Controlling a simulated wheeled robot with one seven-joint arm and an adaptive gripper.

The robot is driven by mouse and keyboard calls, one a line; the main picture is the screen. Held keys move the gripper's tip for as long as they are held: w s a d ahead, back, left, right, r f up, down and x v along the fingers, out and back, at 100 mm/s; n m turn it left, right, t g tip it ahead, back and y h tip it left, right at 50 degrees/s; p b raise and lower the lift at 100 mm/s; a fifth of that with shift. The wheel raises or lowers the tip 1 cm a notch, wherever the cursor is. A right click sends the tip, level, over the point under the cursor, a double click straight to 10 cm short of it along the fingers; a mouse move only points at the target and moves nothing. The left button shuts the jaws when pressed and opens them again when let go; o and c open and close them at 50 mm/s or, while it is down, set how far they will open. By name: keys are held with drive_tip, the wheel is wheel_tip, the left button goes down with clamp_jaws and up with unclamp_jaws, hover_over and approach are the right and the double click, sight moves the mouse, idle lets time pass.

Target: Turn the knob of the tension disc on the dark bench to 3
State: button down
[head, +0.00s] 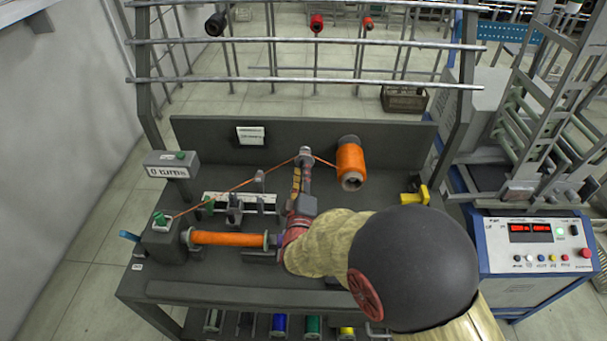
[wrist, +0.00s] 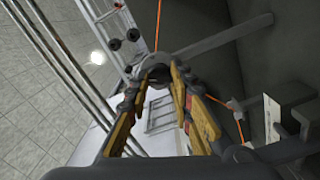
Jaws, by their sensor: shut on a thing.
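The tension disc (head: 306,151) is a small grey round part standing on the dark bench (head: 215,290), with orange thread running through it. My gripper (head: 304,166) reaches up to it from the front, its yellow fingers pointing away from me. In the wrist view the fingertips of my gripper (wrist: 160,80) close around the grey round knob (wrist: 156,72) of the tension disc. My gripper is shut on the knob. The scale and the knob's setting cannot be read, as the fingers and the small size hide them.
An orange supply spool (head: 350,162) stands just right of the tension disc. Orange thread (head: 232,188) crosses left to the winder (head: 163,238), near a horizontal orange bobbin (head: 228,239). A yellow part (head: 415,195) sits at the bench's right. A rail rack (head: 310,42) rises behind.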

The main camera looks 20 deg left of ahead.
drive_tip(key=shift+f+m, duration=0.1)
drive_tip(key=shift+m, duration=0.5)
drive_tip(key=c, duration=1.6)
unclamp_jaws()
drive_tip(key=shift+o, duration=0.2)
drive_tip(key=shift+s, duration=0.1)
drive_tip(key=v, duration=1.1)
drive_tip(key=shift+s, duration=0.4)
